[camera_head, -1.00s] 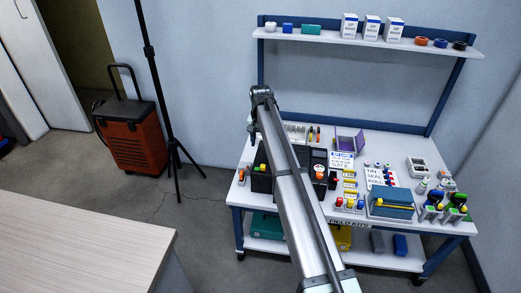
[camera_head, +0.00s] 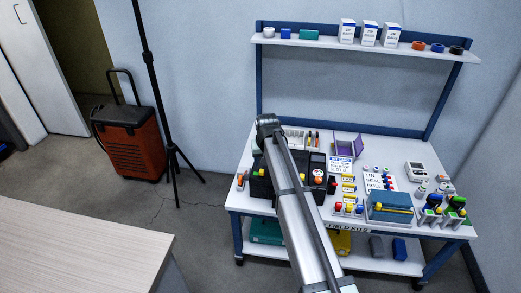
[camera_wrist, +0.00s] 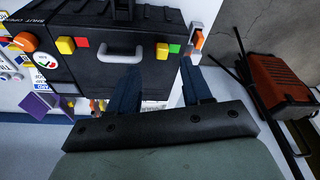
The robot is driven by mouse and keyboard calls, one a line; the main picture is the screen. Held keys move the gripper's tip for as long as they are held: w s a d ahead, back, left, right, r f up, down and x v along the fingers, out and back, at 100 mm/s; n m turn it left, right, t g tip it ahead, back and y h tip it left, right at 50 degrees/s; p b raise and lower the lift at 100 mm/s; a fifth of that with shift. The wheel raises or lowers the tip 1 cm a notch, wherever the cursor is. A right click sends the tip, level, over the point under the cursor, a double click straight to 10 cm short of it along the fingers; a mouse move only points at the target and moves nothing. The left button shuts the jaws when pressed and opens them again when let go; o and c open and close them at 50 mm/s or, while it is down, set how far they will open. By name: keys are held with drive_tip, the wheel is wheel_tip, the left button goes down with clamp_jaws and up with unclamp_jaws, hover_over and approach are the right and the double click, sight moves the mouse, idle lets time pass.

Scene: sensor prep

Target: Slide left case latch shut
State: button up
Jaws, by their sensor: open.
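A black case (camera_wrist: 105,68) with a light grey handle (camera_wrist: 120,50) fills the upper middle of the wrist view. A yellow latch block (camera_wrist: 162,50) with a green patch (camera_wrist: 175,48) sits on its front, right of the handle. A yellow block (camera_wrist: 66,45) with a red patch (camera_wrist: 82,42) sits left of the handle. My gripper (camera_wrist: 163,75) is open and empty. Its two blue fingers lie either side of the yellow-and-green latch, just short of it in the picture; contact is unclear. In the head view the case (camera_head: 260,187) is partly hidden by my arm, which also hides the gripper.
An orange-and-white item (camera_wrist: 196,44) stands close beside the case, near my right-hand finger. The bench (camera_head: 322,212) is crowded right of the case with small parts, cards and a blue box (camera_head: 392,202).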

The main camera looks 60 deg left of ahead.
drive_tip(key=d+f+h, duration=0.1)
drive_tip(key=d+f, duration=0.8)
drive_tip(key=d, duration=0.3)
drive_tip(key=d+f+m, duration=0.1)
drive_tip(key=d+f, duration=0.8)
drive_tip(key=d, duration=0.3)
drive_tip(key=shift+s+d+f+g+h, duration=0.15)
drive_tip(key=shift+d+f+g+h, duration=0.15)
drive_tip(key=shift+d+f+h, duration=0.1)
drive_tip(key=s+d+f+m+g+h, duration=0.15)
drive_tip(key=d+f, duration=0.35)
drive_tip(key=d, duration=0.7)
drive_tip(key=s+d+f+m+g, duration=0.1)
drive_tip(key=s+d+f+m, duration=0.3)
drive_tip(key=d, duration=0.9)
drive_tip(key=s+d+f+n+g+h, duration=0.1)
drive_tip(key=d+f, duration=0.5)
drive_tip(key=d, duration=0.6)
drive_tip(key=s+d+f+m+g, duration=0.1)
drive_tip(key=s+d+f+m, duration=0.1)
drive_tip(key=s+d, duration=0.2)
drive_tip(key=s+d+f+m+g+y, duration=0.1)
drive_tip(key=s+d, duration=0.3)
drive_tip(key=d, duration=0.6)
drive_tip(key=s+d+f+m+g, duration=0.2)
drive_tip(key=s+d+f+m, duration=0.1)
drive_tip(key=d, duration=0.5)
drive_tip(key=shift+s+f+m+y, duration=0.25)
drive_tip(key=shift+s+m+y, duration=0.15)
drive_tip(key=shift+m, duration=0.15)
